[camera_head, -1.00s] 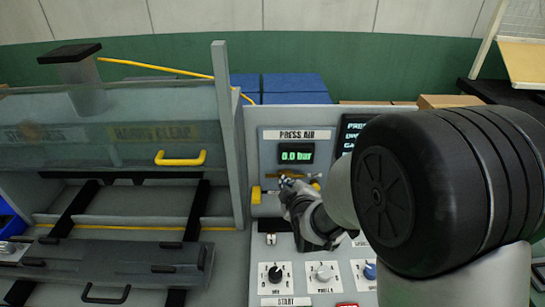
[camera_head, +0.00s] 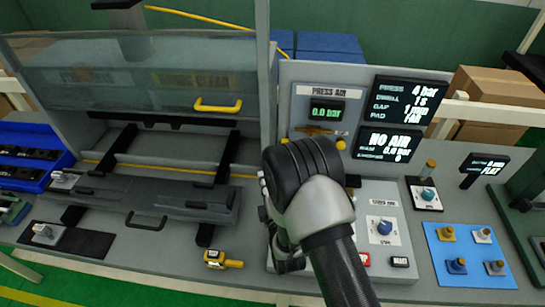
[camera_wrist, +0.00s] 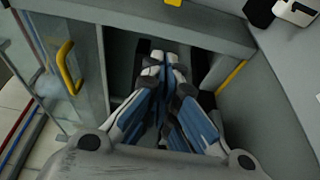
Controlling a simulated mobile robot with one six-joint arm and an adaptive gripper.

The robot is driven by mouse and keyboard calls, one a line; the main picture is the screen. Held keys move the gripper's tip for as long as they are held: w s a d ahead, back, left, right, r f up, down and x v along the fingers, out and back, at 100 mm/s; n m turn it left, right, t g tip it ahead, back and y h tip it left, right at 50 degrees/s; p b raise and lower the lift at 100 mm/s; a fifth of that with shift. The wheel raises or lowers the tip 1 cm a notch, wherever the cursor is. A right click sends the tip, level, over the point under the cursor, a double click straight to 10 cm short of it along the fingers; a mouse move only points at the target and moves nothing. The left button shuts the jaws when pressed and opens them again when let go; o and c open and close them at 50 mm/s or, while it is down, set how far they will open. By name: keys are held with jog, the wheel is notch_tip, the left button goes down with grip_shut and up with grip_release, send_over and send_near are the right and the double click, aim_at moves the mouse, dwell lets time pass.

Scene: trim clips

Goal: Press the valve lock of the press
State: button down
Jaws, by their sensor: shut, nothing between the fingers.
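The press air panel (camera_head: 299,112) stands behind the control box in the head view, with a green display reading 0.0 bar. A brass-yellow valve (camera_head: 318,131) sits low on this panel, partly hidden by my arm. I cannot make out a separate lock on it. My gripper (camera_wrist: 165,62) shows in the wrist view with its fingers shut and empty, over the press opening. In the head view my wrist and arm hide most of it, in front of the panel and above the bench.
The press guard (camera_head: 150,85) with its yellow handle (camera_head: 218,105) stands left of the panel. A yellow tool-like item (camera_head: 222,259) lies on the bench. A screen (camera_head: 390,145) reads NO AIR.

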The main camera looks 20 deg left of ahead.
jog(key=shift+w, duration=0.1)
jog(key=w+a, duration=0.1)
jog(key=w, duration=0.8)
jog(key=shift+a, duration=0.25)
jog(key=w+d+b, duration=0.1)
jog(key=d+b, duration=0.2)
jog(key=d, duration=0.3)
jog(key=shift+w+d, duration=0.25)
jog(key=shift+w, duration=0.15)
